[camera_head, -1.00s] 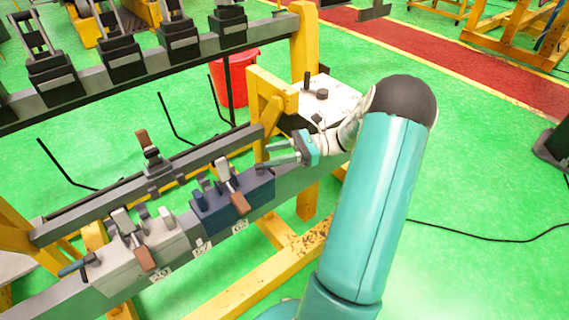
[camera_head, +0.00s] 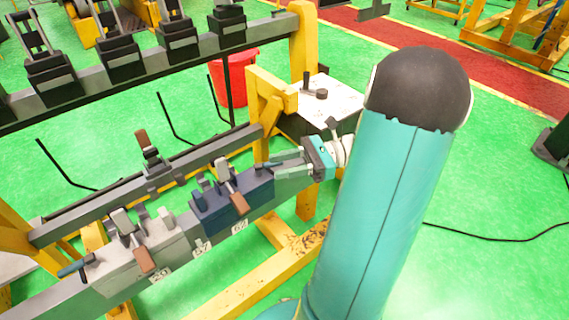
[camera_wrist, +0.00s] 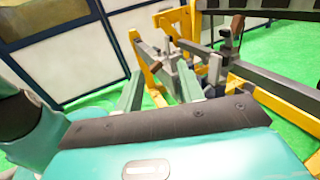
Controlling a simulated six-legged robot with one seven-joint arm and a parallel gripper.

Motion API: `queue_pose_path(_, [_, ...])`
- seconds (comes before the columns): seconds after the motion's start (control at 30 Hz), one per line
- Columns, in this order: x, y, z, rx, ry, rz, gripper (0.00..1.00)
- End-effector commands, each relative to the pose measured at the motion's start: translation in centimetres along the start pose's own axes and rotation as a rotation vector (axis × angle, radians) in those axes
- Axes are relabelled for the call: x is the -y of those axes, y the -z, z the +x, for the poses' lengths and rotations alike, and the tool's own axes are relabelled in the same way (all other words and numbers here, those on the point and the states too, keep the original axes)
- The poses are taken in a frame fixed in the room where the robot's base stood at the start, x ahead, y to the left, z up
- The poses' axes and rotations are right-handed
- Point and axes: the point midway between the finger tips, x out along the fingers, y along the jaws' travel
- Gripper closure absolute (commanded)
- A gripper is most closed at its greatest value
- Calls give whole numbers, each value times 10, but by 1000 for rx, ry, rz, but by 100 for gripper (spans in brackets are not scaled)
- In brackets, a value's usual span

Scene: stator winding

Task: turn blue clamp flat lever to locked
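The blue clamp (camera_head: 262,190) is a dark blue block on the grey beam, right of the grey clamp (camera_head: 172,240). Its flat lever (camera_head: 238,203) has a brown end that slants down over the front face. My gripper (camera_head: 272,170) is at the right end of the blue block, with its fingers pointing left toward the clamp. The fingers are apart with nothing seen between them. In the wrist view the two fingers also stand apart (camera_wrist: 160,88), with clamp parts ahead of them. I cannot tell whether a finger touches the block.
The grey clamp has its own brown lever (camera_head: 145,261) and a blue-handled one (camera_head: 76,267). Another brown lever (camera_head: 142,138) stands upright on the rear bar. A yellow post (camera_head: 262,115) and white-topped box (camera_head: 325,100) stand behind my gripper.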

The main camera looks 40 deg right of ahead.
Motion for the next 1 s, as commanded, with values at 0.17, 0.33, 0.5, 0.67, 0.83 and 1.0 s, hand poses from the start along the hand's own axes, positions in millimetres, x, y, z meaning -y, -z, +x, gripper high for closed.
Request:
queue_pose_path(0.17, [0, 1, -1, 2, 7, 13, 80])
queue_pose_path(0.33, [3, 20, -16, 39, 122, 222, 100])
queue_pose_path(0.5, [4, 60, -49, 179, 347, 683, 100])
queue_pose_path(0.67, [-2, 100, -81, 392, 523, 1124, 100])
queue_pose_path(0.83, [-10, 127, -101, 577, 611, 1416, 100])
queue_pose_path(1.0, [-9, 133, -102, 626, 625, 1487, 100])
